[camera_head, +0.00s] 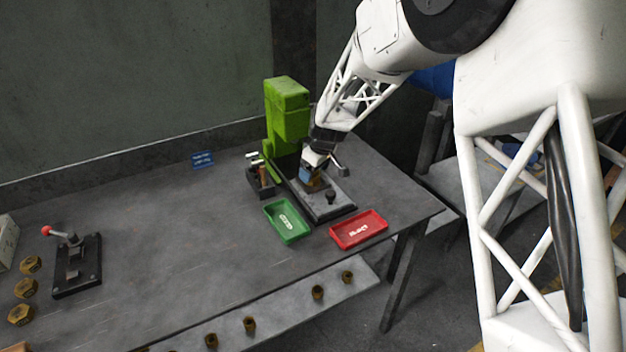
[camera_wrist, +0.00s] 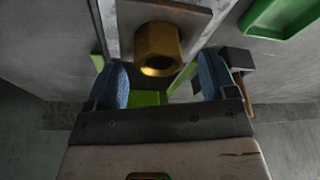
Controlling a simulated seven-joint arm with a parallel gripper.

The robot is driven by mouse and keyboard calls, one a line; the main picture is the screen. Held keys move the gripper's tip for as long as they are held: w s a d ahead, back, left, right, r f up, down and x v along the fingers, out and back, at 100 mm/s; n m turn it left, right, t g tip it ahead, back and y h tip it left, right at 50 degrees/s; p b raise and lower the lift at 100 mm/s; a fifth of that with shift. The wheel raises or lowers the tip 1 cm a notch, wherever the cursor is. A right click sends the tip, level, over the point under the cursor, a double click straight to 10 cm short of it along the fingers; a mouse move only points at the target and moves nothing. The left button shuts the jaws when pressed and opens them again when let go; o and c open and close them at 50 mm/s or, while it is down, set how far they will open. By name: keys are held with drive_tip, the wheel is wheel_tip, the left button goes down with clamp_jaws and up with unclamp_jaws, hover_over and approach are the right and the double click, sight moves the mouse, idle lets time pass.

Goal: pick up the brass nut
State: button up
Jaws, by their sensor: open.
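A brass nut (camera_wrist: 157,42) with a dark round hole stands on the grey base of the green press (camera_head: 287,112). In the wrist view it is just beyond my gripper (camera_wrist: 162,80), whose two blue-padded fingers are spread apart. The nut lines up with the gap between the fingers, and neither finger appears to touch it. In the head view my gripper (camera_head: 313,176) is low over the press base (camera_head: 328,208). There the gripper largely hides the nut, and I cannot tell the exact gap between them.
A green tray (camera_head: 287,222) and a red tray (camera_head: 358,230) lie in front of the press. A dark tool holder (camera_head: 262,184) stands left of it. Several other brass nuts (camera_head: 25,288) lie at far left, near a red-knobbed lever fixture (camera_head: 77,265). The table's middle is clear.

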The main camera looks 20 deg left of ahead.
drive_tip(key=shift+x, duration=1)
drive_tip(key=shift+c, duration=0.3)
drive_tip(key=c, duration=1.2)
